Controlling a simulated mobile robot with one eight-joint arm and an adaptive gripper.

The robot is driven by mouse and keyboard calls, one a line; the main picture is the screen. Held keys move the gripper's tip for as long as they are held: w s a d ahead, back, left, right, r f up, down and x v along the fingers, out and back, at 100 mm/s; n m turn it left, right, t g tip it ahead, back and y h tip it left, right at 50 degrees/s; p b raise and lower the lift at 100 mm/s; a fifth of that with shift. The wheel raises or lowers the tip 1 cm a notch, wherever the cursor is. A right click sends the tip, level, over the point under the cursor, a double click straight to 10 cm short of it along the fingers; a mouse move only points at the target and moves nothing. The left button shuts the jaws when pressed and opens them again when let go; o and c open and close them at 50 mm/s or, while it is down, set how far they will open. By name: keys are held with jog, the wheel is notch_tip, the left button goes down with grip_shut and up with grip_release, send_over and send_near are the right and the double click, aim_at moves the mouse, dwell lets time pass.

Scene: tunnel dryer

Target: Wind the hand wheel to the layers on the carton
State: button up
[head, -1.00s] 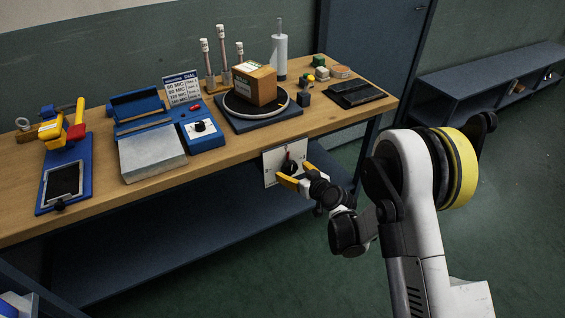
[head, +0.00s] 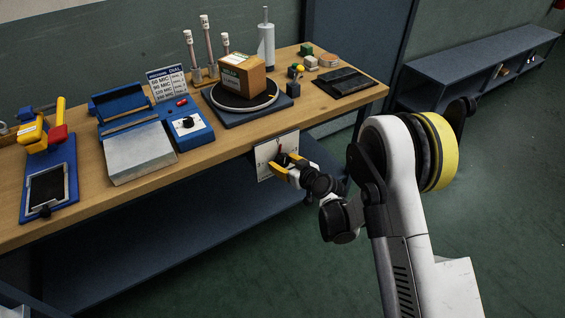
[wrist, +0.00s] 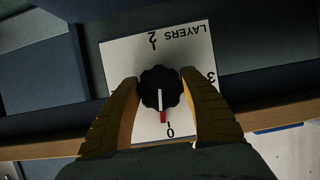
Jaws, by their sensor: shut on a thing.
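The hand wheel (wrist: 160,87) is a black scalloped knob with a white line and red pointer. It sits on a white plate (wrist: 117,60) marked LAYERS, which appears upside down in the wrist view; 0, 2 and 3 are readable. The red pointer points close to the 0. My gripper (head: 284,166) has its yellow fingers on both sides of the knob and is shut on it. The plate (head: 263,158) hangs at the bench's front edge in the head view. The brown carton (head: 236,74) stands on a round turntable; its label is too small to read.
The wooden bench (head: 215,160) holds a blue device with a dial (head: 188,124), a dial chart (head: 167,84), a yellow-and-red tool (head: 50,130), a roll on a spindle (head: 266,45) and a black pad (head: 345,82). Open floor lies to the right.

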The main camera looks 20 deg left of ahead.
jog(key=m+g+y, duration=0.1)
jog(key=m+y, duration=0.1)
jog(key=m, duration=0.1)
jog(key=shift+m+g, duration=0.3)
jog(key=m+g+y, duration=0.1)
jog(key=m+y, duration=0.1)
jog(key=m, duration=0.2)
jog(key=shift+a, duration=0.1)
jog(key=m+y, duration=0.2)
jog(key=m, duration=0.2)
jog(key=shift+s+r+g, duration=0.1)
jog(key=shift+g, duration=0.2)
jog(key=m+y, duration=0.1)
jog(key=m, duration=0.2)
jog(key=m+t+y, duration=0.1)
jog(key=m, duration=0.1)
jog(key=shift+r+m, duration=0.1)
jog(key=shift+m, duration=0.3)
jog(key=o, duration=1.2)
jog(key=shift+a, duration=0.1)
